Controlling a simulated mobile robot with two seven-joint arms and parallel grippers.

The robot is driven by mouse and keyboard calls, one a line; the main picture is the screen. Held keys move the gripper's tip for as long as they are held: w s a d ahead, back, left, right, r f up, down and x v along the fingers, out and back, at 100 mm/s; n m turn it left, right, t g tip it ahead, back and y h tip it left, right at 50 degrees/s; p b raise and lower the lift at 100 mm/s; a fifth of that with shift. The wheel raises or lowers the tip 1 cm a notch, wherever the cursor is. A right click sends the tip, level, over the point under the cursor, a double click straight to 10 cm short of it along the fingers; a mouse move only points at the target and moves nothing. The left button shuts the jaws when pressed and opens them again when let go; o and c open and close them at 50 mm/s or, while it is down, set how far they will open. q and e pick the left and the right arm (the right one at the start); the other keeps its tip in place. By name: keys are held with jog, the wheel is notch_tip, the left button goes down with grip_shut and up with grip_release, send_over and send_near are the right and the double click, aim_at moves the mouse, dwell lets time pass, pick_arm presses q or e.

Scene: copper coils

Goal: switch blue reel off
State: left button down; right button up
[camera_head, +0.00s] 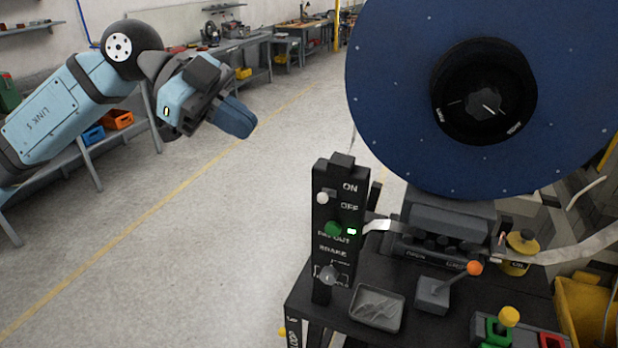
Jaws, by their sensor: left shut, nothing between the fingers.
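A large blue reel (400,90) with a black hub (484,92) fills the upper right. Below its left side stands a black upright switch panel (322,245) with white labels including ON, OFF and BRAKE. The panel has a whitish knob (323,198) near the OFF label, a green button (333,229), a small lit green light (351,231) and a grey knob (329,274) low down. My left gripper (236,118) is shut and empty in the air at the upper left, well apart from the panel. My right gripper is not in view.
The black machine table (420,324) carries a small metal tray (377,308), an orange-tipped lever (474,268), a yellow oil can (519,250) and a yellow-knobbed switch (509,317). Workbenches (82,163) line the left wall. The floor (215,235) between my left gripper and the panel is clear.

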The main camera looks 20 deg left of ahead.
pick_arm(q)
jog(key=shift+d, duration=0.1)
jog(key=p, duration=0.3)
send_over(326, 195)
jog(key=s+a, duration=0.2)
jog(key=a, duration=0.1)
notch_tip(326, 195, down, 5)
jog(key=f, duration=0.3)
jog(key=w+f, duration=0.1)
jog(key=shift+d+f+p, duration=0.2)
jog(key=shift+d+p, duration=0.1)
jog(key=shift+p, duration=0.1)
jog(key=shift+w, duration=0.1)
